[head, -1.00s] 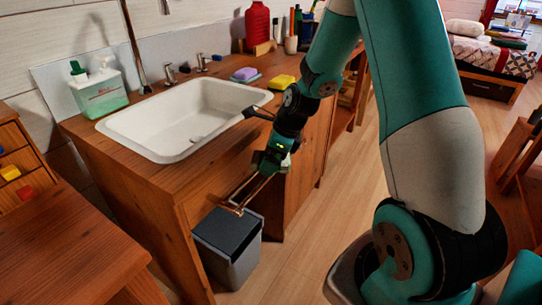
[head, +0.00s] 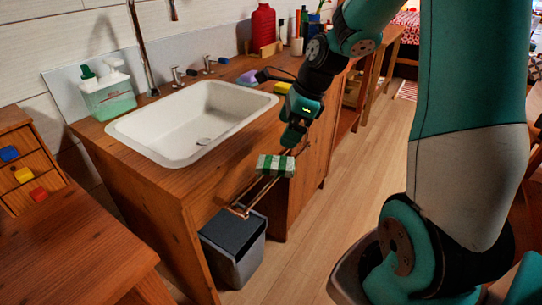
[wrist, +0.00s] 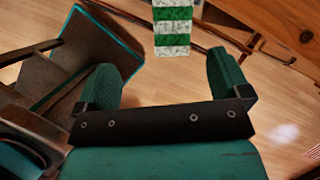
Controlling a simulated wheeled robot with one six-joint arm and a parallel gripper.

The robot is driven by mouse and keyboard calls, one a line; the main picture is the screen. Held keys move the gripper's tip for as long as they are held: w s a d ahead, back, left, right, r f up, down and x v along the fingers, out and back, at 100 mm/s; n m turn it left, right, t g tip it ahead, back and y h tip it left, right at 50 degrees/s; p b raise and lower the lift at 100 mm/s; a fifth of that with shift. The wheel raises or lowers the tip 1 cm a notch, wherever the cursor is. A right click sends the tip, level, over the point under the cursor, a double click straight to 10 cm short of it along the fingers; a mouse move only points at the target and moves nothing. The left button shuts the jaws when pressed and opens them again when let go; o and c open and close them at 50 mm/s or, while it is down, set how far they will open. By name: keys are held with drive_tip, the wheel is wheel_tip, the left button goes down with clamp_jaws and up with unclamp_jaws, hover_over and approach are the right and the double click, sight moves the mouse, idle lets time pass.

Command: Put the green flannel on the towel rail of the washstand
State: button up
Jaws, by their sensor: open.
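The green flannel (head: 275,165), with green and white stripes, lies across the copper-coloured towel rail (head: 257,193) on the washstand's front side. It also shows in the wrist view (wrist: 172,28), at the top edge, hanging across the line of the rail. My gripper (head: 291,143) is just above the flannel and seems apart from it. In the wrist view my gripper (wrist: 165,75) has its two fingers wide apart with nothing between them; the flannel lies beyond the fingertips. How far the flannel hangs down behind the rail is hidden.
A grey bin (head: 232,255) stands on the floor under the rail. Wooden floor to the right is clear.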

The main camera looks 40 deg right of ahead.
drive_tip(key=s+a+r+n+g, duration=0.1)
drive_tip(key=s+a+r+n, duration=0.1)
drive_tip(key=s+a+n, duration=0.4)
drive_tip(key=s+a+r+n+g, duration=0.1)
drive_tip(key=s+a+r+n, duration=0.2)
drive_tip(key=s+a+n, duration=0.4)
drive_tip(key=s+a+r+n+g+y, duration=0.1)
drive_tip(key=s+a+n, duration=0.5)
drive_tip(key=n, duration=1.3)
drive_tip(key=a+r, duration=0.1)
drive_tip(key=a, duration=0.3)
drive_tip(key=shift+s+r, duration=0.15)
drive_tip(key=shift+r, duration=0.25)
drive_tip(key=shift+a, duration=0.1)
wheel_tip(320, 180, up, 12)
drive_tip(key=p, duration=1.2)
